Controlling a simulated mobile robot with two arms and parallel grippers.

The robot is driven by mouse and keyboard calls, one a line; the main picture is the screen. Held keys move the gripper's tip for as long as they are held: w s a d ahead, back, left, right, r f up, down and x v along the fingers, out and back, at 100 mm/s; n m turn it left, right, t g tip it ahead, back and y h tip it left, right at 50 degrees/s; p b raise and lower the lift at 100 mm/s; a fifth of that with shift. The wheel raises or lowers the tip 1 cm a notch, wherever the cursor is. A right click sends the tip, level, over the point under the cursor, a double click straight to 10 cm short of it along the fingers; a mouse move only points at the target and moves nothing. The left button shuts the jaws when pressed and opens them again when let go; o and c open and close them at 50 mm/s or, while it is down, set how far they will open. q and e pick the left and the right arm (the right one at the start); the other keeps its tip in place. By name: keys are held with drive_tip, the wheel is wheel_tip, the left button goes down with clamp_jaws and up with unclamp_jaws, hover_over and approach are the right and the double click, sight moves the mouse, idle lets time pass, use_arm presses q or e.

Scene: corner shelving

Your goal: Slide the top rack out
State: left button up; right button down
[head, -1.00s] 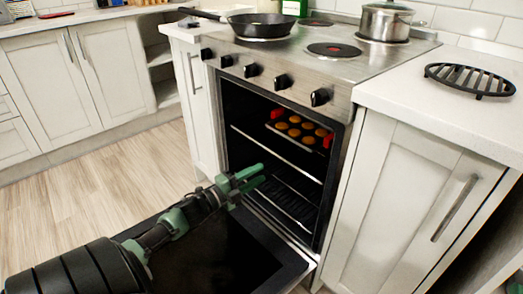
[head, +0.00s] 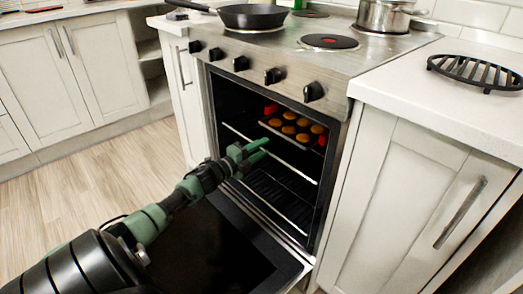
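The oven stands open with its door (head: 215,245) folded down. The top rack (head: 300,173) shows as a bright front bar running slantwise across the cavity. A dark tray (head: 290,143) with several round golden baked pieces (head: 302,138) sits inside at the top rack's level. My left gripper (head: 266,149) reaches over the lowered door, its green fingers apart with a narrow gap, and its tips overlap the middle of the rack's bar in the picture. I cannot tell whether they touch it. My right gripper is not in view.
A lower rack (head: 280,200) lies below in the oven. On the stove are a black pan (head: 253,17) and a steel pot (head: 383,15). A black trivet (head: 475,72) is on the right counter. Cabinets flank the oven; floor at left (head: 95,165) is clear.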

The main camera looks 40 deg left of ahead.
use_arm(q)
drive_tip(key=shift+c, duration=0.3)
clamp_jaws()
drive_tip(key=shift+f, duration=0.1)
idle(1.1)
